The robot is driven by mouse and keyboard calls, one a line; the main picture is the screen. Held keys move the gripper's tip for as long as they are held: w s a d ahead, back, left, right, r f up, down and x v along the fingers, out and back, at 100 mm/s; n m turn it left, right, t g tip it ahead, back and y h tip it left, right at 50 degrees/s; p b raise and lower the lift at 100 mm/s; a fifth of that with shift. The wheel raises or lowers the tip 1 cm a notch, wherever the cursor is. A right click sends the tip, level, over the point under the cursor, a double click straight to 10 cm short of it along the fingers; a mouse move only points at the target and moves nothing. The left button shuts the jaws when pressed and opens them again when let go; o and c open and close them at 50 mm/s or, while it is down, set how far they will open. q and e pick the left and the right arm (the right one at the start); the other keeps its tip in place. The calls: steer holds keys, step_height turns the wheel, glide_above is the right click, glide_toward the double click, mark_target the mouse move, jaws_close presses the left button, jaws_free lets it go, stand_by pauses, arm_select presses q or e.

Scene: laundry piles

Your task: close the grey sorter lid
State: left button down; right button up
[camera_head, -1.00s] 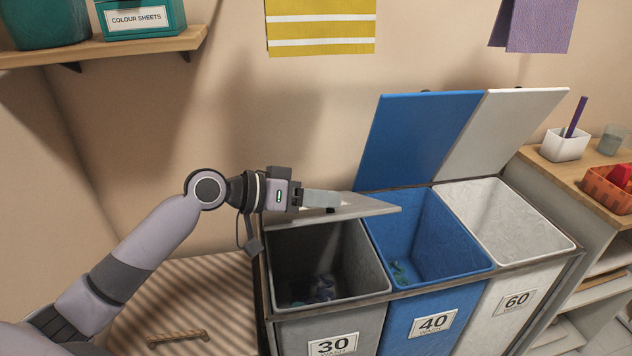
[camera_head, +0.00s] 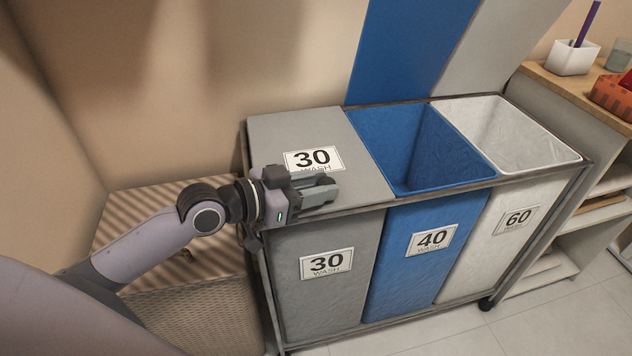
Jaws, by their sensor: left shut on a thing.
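The grey sorter lid (camera_head: 355,150) lies flat over the grey compartment, with its "30 WASH" label facing up. It covers the inside of that compartment. The grey bin front (camera_head: 300,300) shows below it with a matching label. My left gripper (camera_head: 328,188) is at the lid's front edge, near its left half, its fingers closed together. Whether its fingers grip the edge or only lie on it is hard to see. My right gripper is not in view.
The blue lid (camera_head: 405,50) and the white lid (camera_head: 500,45) stand open against the wall. The blue compartment (camera_head: 470,155) and white compartment (camera_head: 545,140) are open. A wooden shelf unit (camera_head: 560,88) with a white pen cup (camera_head: 572,60) stands at right.

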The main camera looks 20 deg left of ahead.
arm_select(q)
steer(key=shift+s+f, duration=0.1)
steer(key=shift+f, duration=0.3)
steer(key=c, duration=0.8)
jaws_free()
steer(key=shift+o, duration=0.2)
steer(key=shift+r, duration=0.1)
steer(key=shift+s+a+r, duration=0.1)
steer(key=shift+s+a, duration=0.1)
steer(key=shift+a, duration=0.05)
steer(key=v, duration=0.6)
steer(key=shift+s+p, duration=0.1)
steer(key=shift+p, duration=0.3)
steer(key=shift+s, duration=0.1)
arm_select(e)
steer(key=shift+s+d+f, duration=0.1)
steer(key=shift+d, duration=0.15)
